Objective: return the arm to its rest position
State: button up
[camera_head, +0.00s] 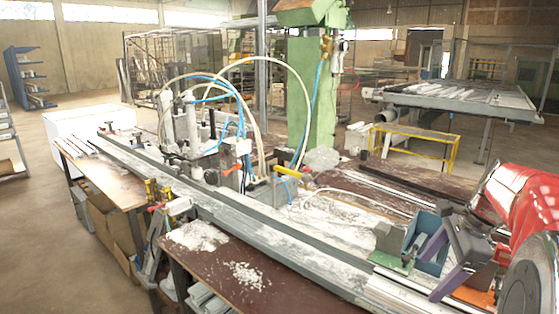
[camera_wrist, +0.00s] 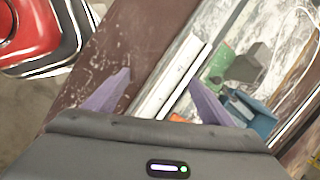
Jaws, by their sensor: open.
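My gripper (camera_head: 428,270) is at the lower right of the head view, at the end of my red arm. Its two purple fingers are spread apart. In the wrist view my gripper (camera_wrist: 160,78) also shows open, with nothing held between the fingers. A pale metal rail (camera_wrist: 175,75) on the bench shows below and beyond the gap between them. The exact height of the fingertips above the bench is hard to tell.
Close to the fingers are a blue bracket (camera_wrist: 258,118) and a grey block (camera_wrist: 248,62) beside a green plate (camera_wrist: 217,66). A long grey profile bed (camera_head: 230,215) crosses the brown bench (camera_head: 240,275). A green column (camera_head: 305,95) and looping hoses stand behind.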

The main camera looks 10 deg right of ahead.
jog(key=s+a+r+n+h, duration=0.1)
jog(key=s+a+n+h, duration=0.15)
jog(key=a+n, duration=1.1)
jog(key=s+a+f+n+t, duration=0.1)
jog(key=s+a+n, duration=0.3)
jog(key=a, duration=0.3)
jog(key=s+a+f+n+t, duration=0.1)
jog(key=s+a+n, duration=0.3)
jog(key=a, duration=0.4)
jog(key=shift+s+f+n+t, duration=0.35)
jog(key=shift+f+n, duration=0.2)
jog(key=shift+f, duration=0.2)
jog(key=shift+a+y, duration=0.1)
jog(key=shift+y, duration=0.15)
jog(key=shift+c, duration=0.2)
